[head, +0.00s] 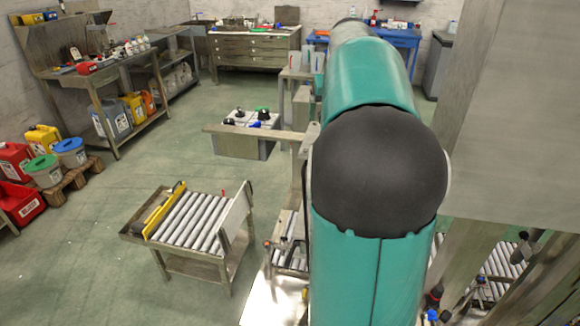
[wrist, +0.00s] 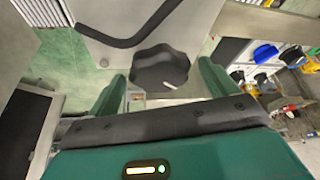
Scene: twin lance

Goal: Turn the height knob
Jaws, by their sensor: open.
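A black lobed knob (wrist: 158,66) with a white pointer mark sits on a grey metal face in the wrist view; I take it as the height knob, though no label is readable. The pointer mark is at its lower right edge. My gripper (wrist: 162,84) is open, with one green finger to the left of the knob and one to the right. Gaps show between the fingers and the knob, and I cannot tell how deep the fingers reach. In the head view my teal arm hides the gripper and the knob.
A black bent bar (wrist: 122,38) lies on the same grey face, up and left of the knob. A roller table (head: 188,222) stands lower left in the head view. A grey box (head: 243,140) with coloured knobs stands behind it. Green floor is clear between them.

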